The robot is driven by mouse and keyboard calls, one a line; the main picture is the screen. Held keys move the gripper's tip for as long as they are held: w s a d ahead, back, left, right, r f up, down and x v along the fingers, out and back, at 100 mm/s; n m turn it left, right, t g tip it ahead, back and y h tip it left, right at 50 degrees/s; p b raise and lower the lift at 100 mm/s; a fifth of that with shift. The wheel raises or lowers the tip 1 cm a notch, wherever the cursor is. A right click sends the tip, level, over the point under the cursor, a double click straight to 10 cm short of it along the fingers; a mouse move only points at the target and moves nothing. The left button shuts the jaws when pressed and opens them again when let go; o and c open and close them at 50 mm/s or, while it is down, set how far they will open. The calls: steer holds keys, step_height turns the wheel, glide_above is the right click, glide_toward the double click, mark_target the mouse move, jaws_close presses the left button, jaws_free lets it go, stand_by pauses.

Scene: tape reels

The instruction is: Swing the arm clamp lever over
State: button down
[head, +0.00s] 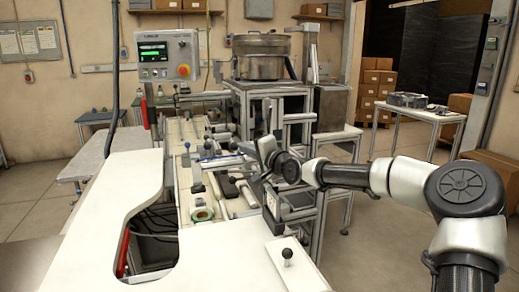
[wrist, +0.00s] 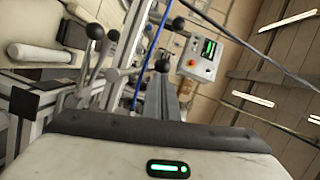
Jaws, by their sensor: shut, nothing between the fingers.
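My gripper (head: 262,182) hangs over the right side of the machine in the head view, at the end of the arm. Its fingers are hard to make out against the machine; it is shut with nothing held. I cannot tell which is the arm clamp lever. No contact with a knob shows.
The control box (head: 168,56) with a red stop button stands at the machine's far left; it also shows in the wrist view (wrist: 200,57). A black knob (head: 287,253) stands on the white plate in front. A steel pot (head: 262,65) stands behind. Open floor lies to the right.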

steer(key=a+f+n+h+b, duration=0.1)
steer(key=a+n+b, duration=0.1)
steer(key=s+a+f+n+h+b, duration=0.1)
steer(key=f+n+b, duration=0.1)
steer(key=n+b, duration=0.1)
steer(key=a+f+n+h+b, duration=0.1)
steer(key=a+f+n+b, duration=0.1)
steer(key=n, duration=0.1)
steer(key=shift+s+a+g, duration=0.3)
steer(key=shift+a, duration=0.05)
steer(key=shift+b, duration=0.3)
stand_by(0.4)
steer(key=shift+r, duration=0.15)
